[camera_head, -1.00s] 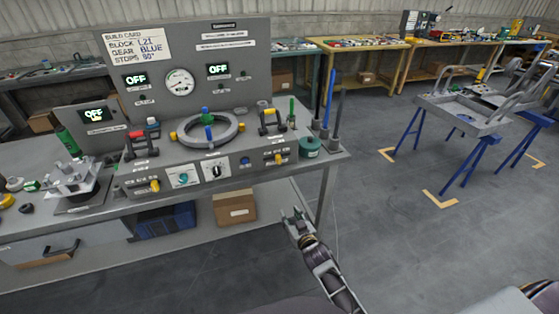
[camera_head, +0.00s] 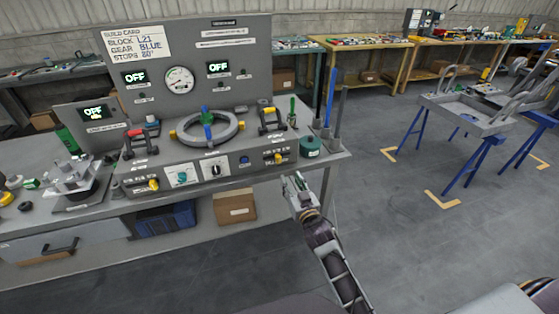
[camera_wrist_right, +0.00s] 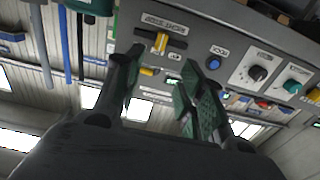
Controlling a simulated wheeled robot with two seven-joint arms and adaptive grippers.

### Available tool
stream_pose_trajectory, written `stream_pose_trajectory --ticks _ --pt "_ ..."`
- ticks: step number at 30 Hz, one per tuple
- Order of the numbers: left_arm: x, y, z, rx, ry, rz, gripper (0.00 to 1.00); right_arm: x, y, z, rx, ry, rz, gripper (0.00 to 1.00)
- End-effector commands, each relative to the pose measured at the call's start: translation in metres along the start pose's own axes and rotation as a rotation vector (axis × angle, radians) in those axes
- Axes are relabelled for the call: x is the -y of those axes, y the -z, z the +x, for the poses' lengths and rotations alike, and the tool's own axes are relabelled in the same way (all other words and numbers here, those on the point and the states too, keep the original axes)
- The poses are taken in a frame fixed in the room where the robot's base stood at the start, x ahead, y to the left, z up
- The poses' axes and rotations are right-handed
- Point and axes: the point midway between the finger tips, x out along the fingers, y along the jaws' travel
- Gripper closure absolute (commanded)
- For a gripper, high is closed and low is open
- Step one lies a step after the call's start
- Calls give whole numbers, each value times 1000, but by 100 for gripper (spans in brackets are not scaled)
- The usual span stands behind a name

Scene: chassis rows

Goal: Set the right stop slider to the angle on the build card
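The build card (camera_head: 137,45) on the upright panel reads BLOCK L21, GEAR BLUE and a STOPS angle that looks like 80° but is too small to be sure. The right stop slider (camera_head: 278,158), with a yellow knob, is on the right of the bench's front panel. In the right wrist view the yellow slider knob (camera_wrist_right: 158,42) shows upside down beyond the fingers. My right gripper (camera_head: 292,181) is below and slightly right of the slider, apart from it. Its fingers (camera_wrist_right: 160,88) are spread with nothing between them. My left gripper is not in view.
A blue button (camera_head: 244,161), a black dial (camera_head: 216,170) and a teal dial (camera_head: 182,176) sit left of the slider. A second yellow slider (camera_head: 153,184) is at the panel's left. A green cylinder (camera_head: 310,147) stands at the bench's right corner.

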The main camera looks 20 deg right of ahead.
Motion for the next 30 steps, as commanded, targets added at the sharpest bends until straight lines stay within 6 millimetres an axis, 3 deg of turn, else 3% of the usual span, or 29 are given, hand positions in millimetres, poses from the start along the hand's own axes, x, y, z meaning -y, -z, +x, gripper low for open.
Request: stream_pose_trajectory --ticks 30 --pt "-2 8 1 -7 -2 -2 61 0 0 72 0 1 0 61"
